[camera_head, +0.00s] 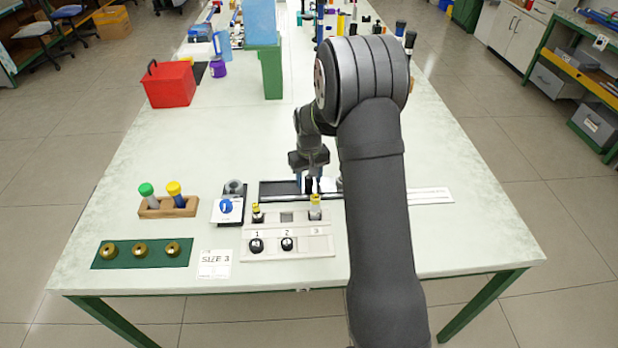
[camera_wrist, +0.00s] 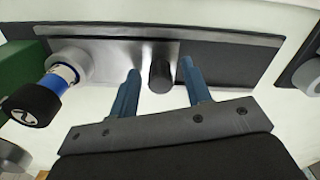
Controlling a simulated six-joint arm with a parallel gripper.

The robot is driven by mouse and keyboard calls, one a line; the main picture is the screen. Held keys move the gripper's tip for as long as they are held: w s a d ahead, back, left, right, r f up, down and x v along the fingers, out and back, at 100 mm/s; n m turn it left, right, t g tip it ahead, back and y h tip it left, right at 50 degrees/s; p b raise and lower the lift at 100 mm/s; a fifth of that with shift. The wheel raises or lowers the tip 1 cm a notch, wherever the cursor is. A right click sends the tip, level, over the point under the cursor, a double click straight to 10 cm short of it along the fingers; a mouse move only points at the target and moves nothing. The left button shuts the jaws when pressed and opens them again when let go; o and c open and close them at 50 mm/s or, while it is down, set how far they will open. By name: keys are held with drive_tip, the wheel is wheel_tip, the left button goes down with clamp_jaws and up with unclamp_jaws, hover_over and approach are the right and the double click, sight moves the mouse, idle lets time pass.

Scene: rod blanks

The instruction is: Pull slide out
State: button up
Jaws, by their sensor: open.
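A dark slide unit (camera_head: 275,190) lies on the table under my gripper (camera_head: 310,182), partly hidden by my arm in the head view. In the wrist view, a silvery slide plate (camera_wrist: 112,58) lies in the dark frame (camera_wrist: 235,42), with a dark flat area to its right. A short black knob (camera_wrist: 160,77) stands up at the plate's right part. My gripper (camera_wrist: 160,69) is open, its two blue fingers on either side of the knob with gaps visible. At the plate's left end is a grey ring (camera_wrist: 72,58) with a blue-and-black plug (camera_wrist: 40,100).
In front stands a numbered white rack (camera_head: 288,250) with several plugs. To the left are a blue-dial gauge (camera_head: 227,206), a wooden stand (camera_head: 168,206), a green mat (camera_head: 120,254) with brass rings and a "SIZE 3" card (camera_head: 214,264). A pale strip (camera_head: 430,196) lies right.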

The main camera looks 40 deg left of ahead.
clamp_jaws()
drive_tip(key=s+a, duration=0.8)
drive_tip(key=shift+a, duration=0.1)
drive_tip(key=shift+c, duration=0.2)
unclamp_jaws()
drive_tip(key=shift+s+a, duration=0.1)
drive_tip(key=shift+s, duration=0.05)
drive_tip(key=shift+o, duration=0.2)
drive_tip(key=shift+r, duration=0.1)
